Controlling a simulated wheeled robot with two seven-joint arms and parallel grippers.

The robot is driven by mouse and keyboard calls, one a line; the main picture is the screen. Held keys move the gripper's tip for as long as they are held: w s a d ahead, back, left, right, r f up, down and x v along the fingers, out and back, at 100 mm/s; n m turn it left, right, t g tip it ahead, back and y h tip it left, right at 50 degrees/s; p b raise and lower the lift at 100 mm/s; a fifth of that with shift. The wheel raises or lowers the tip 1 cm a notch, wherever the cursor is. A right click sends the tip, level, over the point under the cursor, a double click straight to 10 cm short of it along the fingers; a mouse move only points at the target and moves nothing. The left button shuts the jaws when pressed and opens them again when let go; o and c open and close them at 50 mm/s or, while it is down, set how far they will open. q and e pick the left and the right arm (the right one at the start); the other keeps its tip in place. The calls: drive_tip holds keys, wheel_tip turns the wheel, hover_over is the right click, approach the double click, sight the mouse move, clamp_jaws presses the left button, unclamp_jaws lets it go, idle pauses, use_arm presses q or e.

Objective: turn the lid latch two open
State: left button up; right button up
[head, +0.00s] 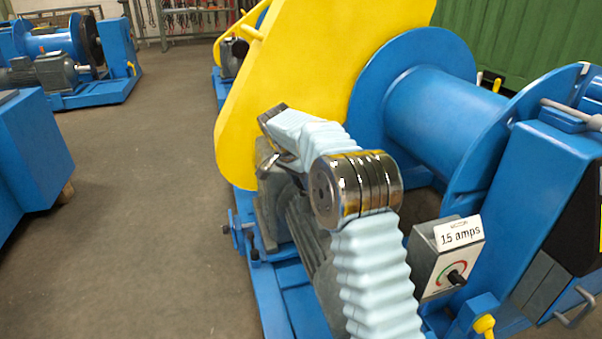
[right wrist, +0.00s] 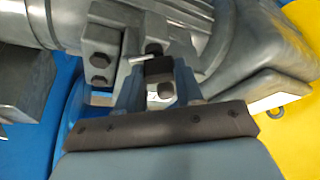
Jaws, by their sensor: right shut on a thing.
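My right gripper (head: 283,163) reaches down beside the yellow guard plate (head: 300,70), above a grey motor (head: 312,240). In the right wrist view my right gripper (right wrist: 158,82) is shut on a small dark block with a short pale pin, which looks like a lid latch (right wrist: 158,68). Its number cannot be read. The fingers stand on both sides of it. The wrist hides the latch in the head view. A grey bracket with dark bolts (right wrist: 100,60) sits close by on the left in the wrist view. My left gripper is not in view.
A blue drum (head: 440,115) and a blue cabinet (head: 560,190) stand at the right. A control box (head: 432,262) labelled "15 amps" is close to my right forearm. A blue frame (head: 270,290) lies below. The floor (head: 130,220) at left is clear.

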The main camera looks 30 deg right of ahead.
drive_tip(key=m+p, duration=0.1)
drive_tip(key=m+g+p, duration=0.1)
drive_tip(key=m+p, duration=0.1)
drive_tip(key=m+g+p, duration=0.1)
drive_tip(key=shift+w+r+m+p, duration=0.2)
drive_tip(key=shift+r+m+p, duration=0.1)
drive_tip(key=shift+m, duration=0.1)
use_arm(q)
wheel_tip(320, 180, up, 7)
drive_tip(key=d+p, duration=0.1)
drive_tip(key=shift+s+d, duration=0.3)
use_arm(e)
drive_tip(key=shift+d+f+m+g, duration=0.1)
drive_tip(key=shift+f+m+g, duration=0.15)
drive_tip(key=shift+m, duration=0.65)
use_arm(q)
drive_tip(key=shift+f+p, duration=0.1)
drive_tip(key=shift+p, duration=0.2)
use_arm(e)
drive_tip(key=o, duration=0.8)
drive_tip(key=shift+c, duration=0.2)
use_arm(q)
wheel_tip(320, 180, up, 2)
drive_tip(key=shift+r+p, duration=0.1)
drive_tip(key=shift+p, duration=0.95)
use_arm(e)
drive_tip(key=v, duration=1.3)
drive_tip(key=shift+w+r, duration=0.15)
drive_tip(key=shift+r, duration=0.2)
